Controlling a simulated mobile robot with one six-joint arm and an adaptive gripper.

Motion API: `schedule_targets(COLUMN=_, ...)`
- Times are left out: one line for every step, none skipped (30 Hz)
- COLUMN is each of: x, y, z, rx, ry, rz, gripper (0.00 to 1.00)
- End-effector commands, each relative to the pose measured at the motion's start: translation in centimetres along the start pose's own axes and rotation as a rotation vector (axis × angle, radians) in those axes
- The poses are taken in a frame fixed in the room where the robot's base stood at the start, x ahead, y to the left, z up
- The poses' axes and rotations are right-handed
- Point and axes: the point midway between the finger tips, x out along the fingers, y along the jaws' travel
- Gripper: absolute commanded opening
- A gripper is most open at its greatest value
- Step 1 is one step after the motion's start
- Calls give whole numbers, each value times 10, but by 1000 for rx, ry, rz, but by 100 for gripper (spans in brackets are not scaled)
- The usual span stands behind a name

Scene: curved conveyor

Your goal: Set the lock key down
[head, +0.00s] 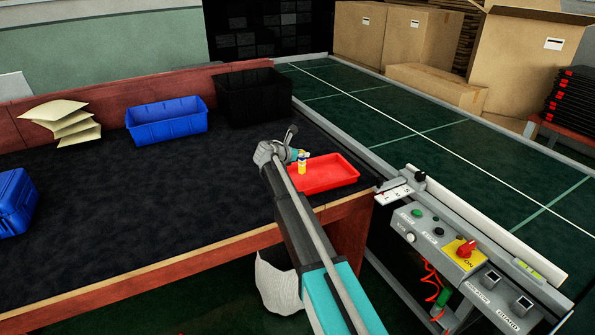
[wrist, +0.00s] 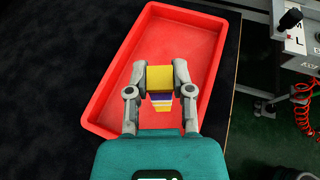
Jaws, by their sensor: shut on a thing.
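My gripper (wrist: 160,85) is shut on a small block-like thing, which I take to be the lock key (wrist: 160,79). It is yellow on top, with white and dark purple bands and a yellow lower end. In the head view the lock key (head: 302,164) shows as a small yellow upright shape beside my gripper (head: 299,156), in front of the red tray (head: 330,182). In the wrist view the red tray (wrist: 206,50) lies below the gripper and looks empty where it shows. I cannot tell how high the lock key is above the tray floor.
The dark tabletop (head: 150,215) is mostly clear. A black bin (head: 253,97), a blue bin (head: 168,121) and stacked envelopes (head: 70,118) stand at the back; a blue case (head: 14,203) is at left. A control panel (head: 440,240) and green conveyor (head: 400,110) lie right.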

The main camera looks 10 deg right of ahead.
Motion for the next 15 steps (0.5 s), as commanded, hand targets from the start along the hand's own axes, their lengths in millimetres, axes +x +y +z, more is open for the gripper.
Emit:
schedule_targets(x=6, y=6, z=-9, rx=0, ry=0, rz=0, gripper=0)
schedule_targets(x=8, y=8, z=-11, rx=0, ry=0, rz=0, gripper=0)
schedule_targets(x=10, y=11, z=-14, rx=0, ry=0, rz=0, gripper=0)
schedule_targets(x=12, y=13, z=-15, rx=0, ry=0, rz=0, gripper=0)
schedule_targets(x=13, y=14, z=-17, rx=0, ry=0, rz=0, gripper=0)
schedule_targets(x=14, y=16, z=-19, rx=0, ry=0, rz=0, gripper=0)
schedule_targets(x=15, y=17, z=-20, rx=0, ry=0, rz=0, gripper=0)
schedule_targets(x=16, y=18, z=-20, rx=0, ry=0, rz=0, gripper=0)
schedule_targets(x=16, y=19, z=-21, rx=0, ry=0, rz=0, gripper=0)
schedule_targets(x=17, y=20, z=-22, rx=0, ry=0, rz=-1, gripper=0)
schedule_targets(x=17, y=20, z=-22, rx=0, ry=0, rz=-1, gripper=0)
schedule_targets(x=17, y=20, z=-22, rx=0, ry=0, rz=-1, gripper=0)
schedule_targets(x=17, y=20, z=-22, rx=0, ry=0, rz=-1, gripper=0)
schedule_targets(x=17, y=20, z=-21, rx=0, ry=0, rz=-1, gripper=0)
schedule_targets(x=17, y=20, z=-21, rx=0, ry=0, rz=-1, gripper=0)
